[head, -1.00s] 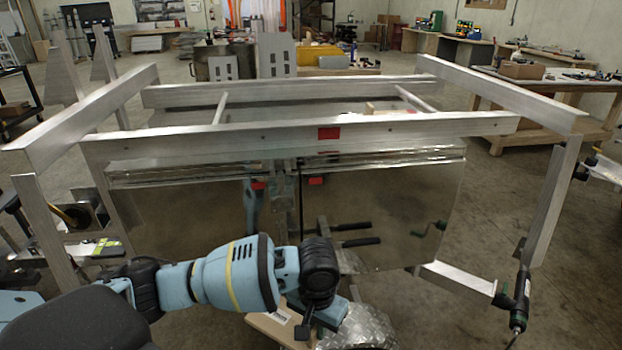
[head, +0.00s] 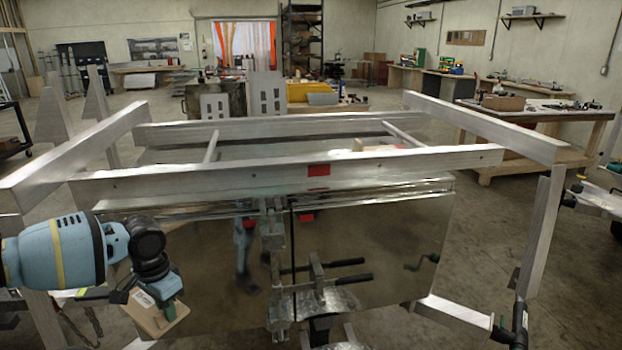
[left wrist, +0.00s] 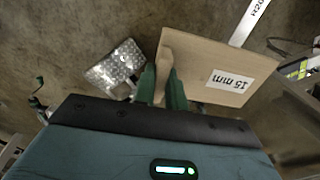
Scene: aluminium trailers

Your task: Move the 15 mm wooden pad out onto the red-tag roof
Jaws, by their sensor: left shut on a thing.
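The wooden pad (head: 152,316) is a flat light board. It hangs tilted under my left gripper (head: 160,290) at the lower left of the head view. In the left wrist view the pad (left wrist: 200,65) shows a "15 mm" label, and my left gripper (left wrist: 161,85) is shut on its small raised grip. One red tag (head: 318,170) is on the front rail of the aluminium frame. Another red patch (head: 305,217) is below it on the shiny panel; I cannot tell whether it is a reflection. My right gripper is not in view.
The front rail (head: 230,181) and side rails (head: 85,150) stand between the pad and the frame's inside. A piece of light wood (head: 360,145) shows behind the front rail. A workbench (head: 540,110) stands at the right.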

